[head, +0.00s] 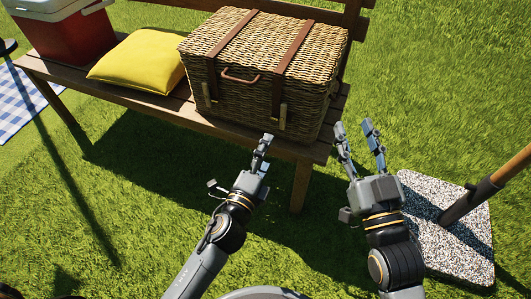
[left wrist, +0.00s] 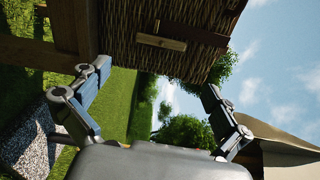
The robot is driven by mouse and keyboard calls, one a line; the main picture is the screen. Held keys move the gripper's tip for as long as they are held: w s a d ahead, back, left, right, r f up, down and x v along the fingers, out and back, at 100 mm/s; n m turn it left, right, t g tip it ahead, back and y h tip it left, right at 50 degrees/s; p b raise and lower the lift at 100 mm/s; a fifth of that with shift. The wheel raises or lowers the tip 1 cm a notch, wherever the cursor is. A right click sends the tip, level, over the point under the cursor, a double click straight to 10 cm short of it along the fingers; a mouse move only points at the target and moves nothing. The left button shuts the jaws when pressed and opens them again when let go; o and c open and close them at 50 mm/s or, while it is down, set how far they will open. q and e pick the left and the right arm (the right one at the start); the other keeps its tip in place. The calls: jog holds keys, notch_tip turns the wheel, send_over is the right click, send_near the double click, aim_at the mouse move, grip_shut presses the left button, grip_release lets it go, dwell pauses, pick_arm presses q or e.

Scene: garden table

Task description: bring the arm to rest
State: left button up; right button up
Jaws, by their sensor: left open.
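My left gripper (head: 264,142) is in front of the wicker basket's near side in the head view, seen nearly edge-on. In the left wrist view its two fingers (left wrist: 157,76) stand wide apart with nothing between them. The wicker basket (head: 228,100) has a closed lid with brown straps and sits on the wooden bench. Its woven side and a latch (left wrist: 161,42) show beyond the fingers in the left wrist view. My right gripper (head: 355,127) is open and empty, to the right of the basket, with its fingers pointing up in the picture.
A yellow cushion (head: 139,61) and a red cooler (head: 68,40) with a white lid are on the wooden bench (head: 160,106), left of the basket. A speckled parasol base (head: 455,255) with a pole stands at the right. Open grass (head: 120,215) lies in front of the bench.

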pick_arm(q)
jog(key=shift+s+a, duration=0.15)
jog(key=shift+s, duration=0.15)
dwell(0.4)
